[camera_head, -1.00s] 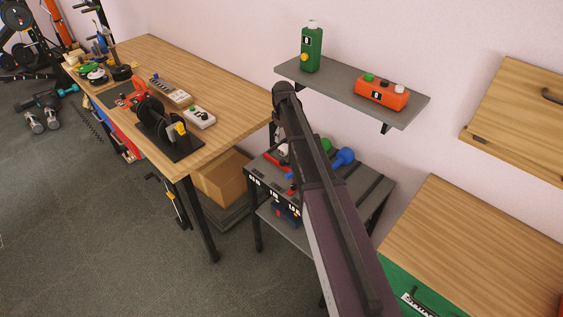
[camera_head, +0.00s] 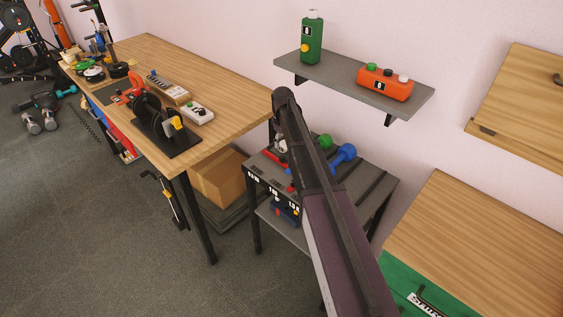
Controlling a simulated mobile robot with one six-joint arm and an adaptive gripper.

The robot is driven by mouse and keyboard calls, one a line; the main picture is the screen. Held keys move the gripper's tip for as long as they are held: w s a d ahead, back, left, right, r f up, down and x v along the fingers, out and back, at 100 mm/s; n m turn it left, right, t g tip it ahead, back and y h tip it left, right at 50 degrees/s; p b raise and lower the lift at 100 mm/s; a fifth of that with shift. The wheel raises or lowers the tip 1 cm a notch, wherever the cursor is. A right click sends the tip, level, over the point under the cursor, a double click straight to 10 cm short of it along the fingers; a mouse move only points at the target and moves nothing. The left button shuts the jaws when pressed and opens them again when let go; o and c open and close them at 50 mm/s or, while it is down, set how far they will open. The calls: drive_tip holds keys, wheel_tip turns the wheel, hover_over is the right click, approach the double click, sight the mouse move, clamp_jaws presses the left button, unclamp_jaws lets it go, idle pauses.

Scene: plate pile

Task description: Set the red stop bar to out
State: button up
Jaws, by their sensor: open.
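Red parts (camera_head: 274,159) show on the small dark rack (camera_head: 365,205) in the middle, just left of my arm. I cannot tell which of them is the red stop bar, or whether it stands in or out. A small red piece (camera_head: 290,187) also shows near the rack's front edge, beside white-marked labels. My dark arm rises from the bottom right and crosses in front of the rack, hiding part of its top. My gripper cannot be made out; it seems hidden behind the arm.
A blue dumbbell (camera_head: 343,155) and a green one (camera_head: 325,141) lie on the rack. A grey wall shelf (camera_head: 340,80) above holds a green bottle (camera_head: 311,40) and an orange box (camera_head: 385,83). A cluttered wooden bench (camera_head: 220,88) stands left. A wooden-topped cabinet (camera_head: 490,240) stands right.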

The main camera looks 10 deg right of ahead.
sight(282, 157)
drive_tip(key=shift+f+b, duration=4.05)
drive_tip(key=shift+f, duration=0.25)
drive_tip(key=shift+c, duration=0.2)
